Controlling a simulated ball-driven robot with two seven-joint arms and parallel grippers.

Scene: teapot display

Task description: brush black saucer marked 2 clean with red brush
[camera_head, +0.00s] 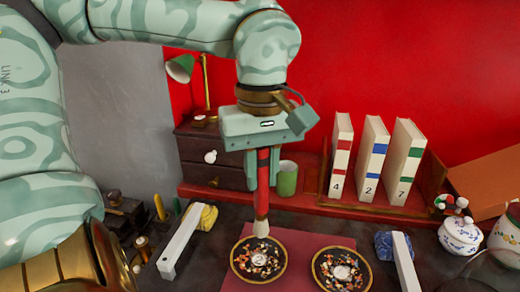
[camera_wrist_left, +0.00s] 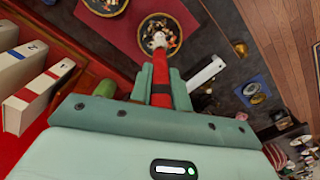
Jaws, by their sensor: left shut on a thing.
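My left gripper (camera_head: 263,168) points down and is shut on the handle of the red brush (camera_head: 262,190). The brush hangs upright with its pale bristles down, at the far edge of the left black saucer (camera_head: 239,272). I cannot tell whether the bristles touch it. A second black saucer (camera_head: 318,270) lies to its right. Both have gold rims and are strewn with pale and brown crumbs. My right gripper is out of view.
Both saucers lie on a dark red mat (camera_head: 300,240). White bars (camera_head: 180,243) and (camera_head: 406,262) flank it, by a yellow cloth (camera_head: 208,217) and a blue lump (camera_head: 383,245). Behind stand a green cup (camera_head: 287,180), numbered books (camera_head: 372,160) and drawers (camera_head: 205,150). A lidded jar (camera_head: 460,235) stands right.

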